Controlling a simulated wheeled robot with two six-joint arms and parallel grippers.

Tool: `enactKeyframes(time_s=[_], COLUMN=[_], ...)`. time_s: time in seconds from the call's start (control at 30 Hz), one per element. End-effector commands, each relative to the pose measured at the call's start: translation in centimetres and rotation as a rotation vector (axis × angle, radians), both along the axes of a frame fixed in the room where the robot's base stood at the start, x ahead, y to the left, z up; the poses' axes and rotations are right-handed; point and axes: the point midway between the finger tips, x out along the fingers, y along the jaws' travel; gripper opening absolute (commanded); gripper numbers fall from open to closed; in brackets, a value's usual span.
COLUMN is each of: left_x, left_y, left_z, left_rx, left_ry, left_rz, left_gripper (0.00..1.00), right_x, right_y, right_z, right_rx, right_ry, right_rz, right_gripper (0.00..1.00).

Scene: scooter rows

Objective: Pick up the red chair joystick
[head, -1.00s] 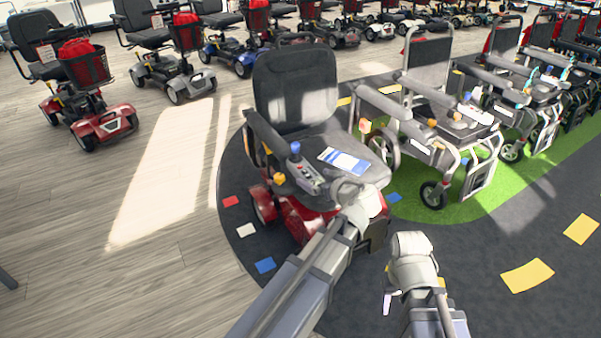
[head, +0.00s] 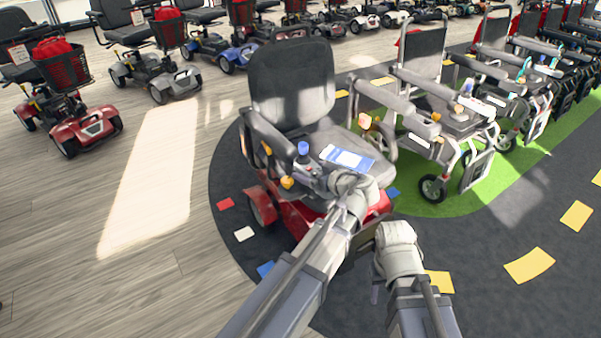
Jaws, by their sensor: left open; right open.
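The red chair is a powered chair with a dark grey seat and a red base (head: 262,208). Its joystick (head: 303,149) has a blue knob and stands upright at the front of the armrest on the picture's left. The control box below it is partly hidden by my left gripper. My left gripper (head: 332,181) is open, just right of and below the joystick, over the front of the seat. I cannot tell whether it touches the control box. My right gripper (head: 382,270) is open and empty, low in front of the chair and away from the joystick.
A blue and white card (head: 348,158) lies on the seat. Orange knobs (head: 287,183) sit beside the armrest. Grey wheelchairs (head: 440,130) stand close on the right. Scooters (head: 85,130) line the left and back. Wood floor on the left is clear.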

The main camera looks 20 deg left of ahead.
Motion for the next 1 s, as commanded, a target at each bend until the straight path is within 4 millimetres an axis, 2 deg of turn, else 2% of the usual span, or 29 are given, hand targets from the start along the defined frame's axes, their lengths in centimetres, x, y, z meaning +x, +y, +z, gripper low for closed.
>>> enactKeyframes(time_s=[0.27, 1.0], left_x=[0.05, 0.06], left_y=[-0.17, -0.15], left_z=[-0.12, -0.13], left_rx=[0.000, 0.000], left_ry=[0.000, 0.000], left_rz=[-0.001, 0.000], left_gripper=[0.98, 0.14], right_x=[-0.02, -0.02], right_y=[-0.04, -0.03], right_z=[-0.13, -0.13], right_rx=[-0.001, -0.001], right_ry=[0.000, 0.000], right_rz=[0.000, 0.000], right_gripper=[0.50, 0.50])
